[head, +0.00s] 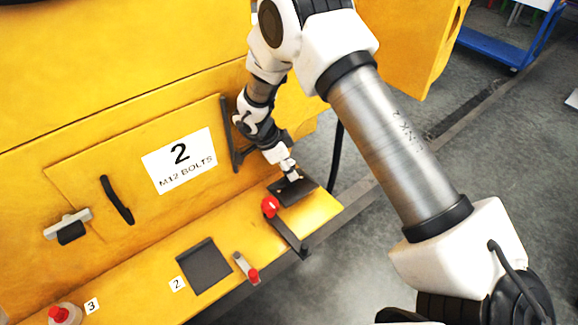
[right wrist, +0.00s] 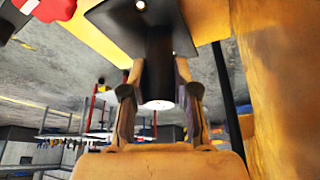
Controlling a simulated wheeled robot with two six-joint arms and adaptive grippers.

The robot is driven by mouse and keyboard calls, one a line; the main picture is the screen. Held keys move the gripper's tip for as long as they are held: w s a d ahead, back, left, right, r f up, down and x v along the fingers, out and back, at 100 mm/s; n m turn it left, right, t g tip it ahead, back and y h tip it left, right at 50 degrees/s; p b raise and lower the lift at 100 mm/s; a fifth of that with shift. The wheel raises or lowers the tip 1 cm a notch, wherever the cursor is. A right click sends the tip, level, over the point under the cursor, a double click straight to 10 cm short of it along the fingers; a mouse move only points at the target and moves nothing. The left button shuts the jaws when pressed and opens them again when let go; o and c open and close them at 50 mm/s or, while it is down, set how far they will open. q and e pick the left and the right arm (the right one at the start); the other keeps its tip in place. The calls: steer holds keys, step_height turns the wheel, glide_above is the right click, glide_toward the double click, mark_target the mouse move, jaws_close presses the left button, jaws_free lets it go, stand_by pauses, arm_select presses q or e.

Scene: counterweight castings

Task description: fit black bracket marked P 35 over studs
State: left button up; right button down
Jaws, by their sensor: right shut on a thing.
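A black bracket (head: 297,191) is at the right end of the yellow ledge (head: 318,207). My right gripper (head: 290,174) is shut on it from above. In the right wrist view the fingers (right wrist: 159,78) close on the upright part of the bracket (right wrist: 155,45), whose flat plate lies against or close to the yellow surface. Two small bright spots on the plate may be stud tips; I cannot tell whether they pass through holes. No P 35 marking is legible. My left gripper is not in view.
A red-tipped clamp (head: 270,207) stands beside the bracket's left edge. Another black plate (head: 205,266) lies farther left on the ledge, with a second red-tipped clamp (head: 246,268) beside it. A sign reading "2 M12 BOLTS" (head: 180,160) is on the yellow wall.

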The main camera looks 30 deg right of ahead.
steer(key=shift+f+b, duration=0.4)
steer(key=shift+f, duration=1.2)
stand_by(0.6)
steer(key=c, duration=0.8)
jaws_free()
step_height(320, 180, up, 10)
steer(key=shift+s+r, duration=0.1)
step_height(320, 180, up, 2)
steer(key=p, duration=0.2)
steer(key=shift+r+p, duration=0.1)
steer(key=shift+p, duration=0.2)
step_height(320, 180, up, 6)
steer(key=p, duration=0.6)
steer(key=shift+f, duration=0.2)
steer(key=shift+f, duration=0.1)
